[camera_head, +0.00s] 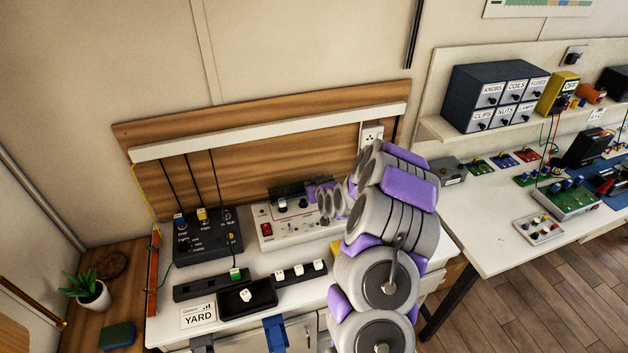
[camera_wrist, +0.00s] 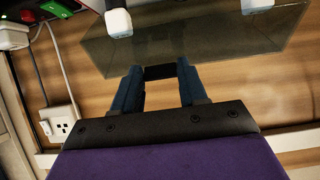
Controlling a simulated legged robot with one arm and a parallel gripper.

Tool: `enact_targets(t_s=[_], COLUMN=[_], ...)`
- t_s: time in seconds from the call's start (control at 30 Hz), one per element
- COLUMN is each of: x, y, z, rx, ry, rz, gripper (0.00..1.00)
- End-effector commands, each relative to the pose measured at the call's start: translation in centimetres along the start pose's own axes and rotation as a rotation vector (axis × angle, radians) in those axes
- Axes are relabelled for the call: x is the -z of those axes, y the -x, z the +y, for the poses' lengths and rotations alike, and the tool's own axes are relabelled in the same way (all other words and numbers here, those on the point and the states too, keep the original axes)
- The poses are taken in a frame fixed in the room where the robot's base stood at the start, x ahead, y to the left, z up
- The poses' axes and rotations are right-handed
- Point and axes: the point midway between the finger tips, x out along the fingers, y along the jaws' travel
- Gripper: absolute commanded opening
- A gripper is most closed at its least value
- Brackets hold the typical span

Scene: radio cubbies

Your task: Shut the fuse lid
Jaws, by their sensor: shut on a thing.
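The fuse lid is a smoky see-through cover (camera_wrist: 215,50) in the upper middle of the wrist view. In the head view it is a dark panel (camera_head: 288,190) standing up at the back of a pale control box (camera_head: 292,226). My gripper (camera_wrist: 158,74) has its two blue fingers on either side of a small dark piece at the lid's edge, and is shut on it. In the head view my gripper (camera_head: 318,190) is at the lid's right side, partly hidden by my arm. The arm also covers the box's right end.
A dark control box (camera_head: 208,238) stands left of the pale one. A black tray (camera_head: 246,297) and a strip of white switches (camera_head: 299,272) lie in front. A wall socket (camera_head: 371,134) is behind. Small drawers (camera_head: 492,96) stand on the right shelf.

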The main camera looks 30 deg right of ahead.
Motion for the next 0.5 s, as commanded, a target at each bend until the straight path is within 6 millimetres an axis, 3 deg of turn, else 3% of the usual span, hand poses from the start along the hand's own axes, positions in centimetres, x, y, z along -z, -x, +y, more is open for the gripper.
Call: enact_targets(t_s=[0.03,0.33,0.5], x=[-1.0,-3.2,-4.0], y=[0.2,1.0,1.3], z=[0.0,0.1,0.0], rx=[0.001,0.0,0.0], ry=[-0.005,-0.004,-0.001], rz=[0.02,0.229,0.238], gripper=[0.0,0.0,0.0])
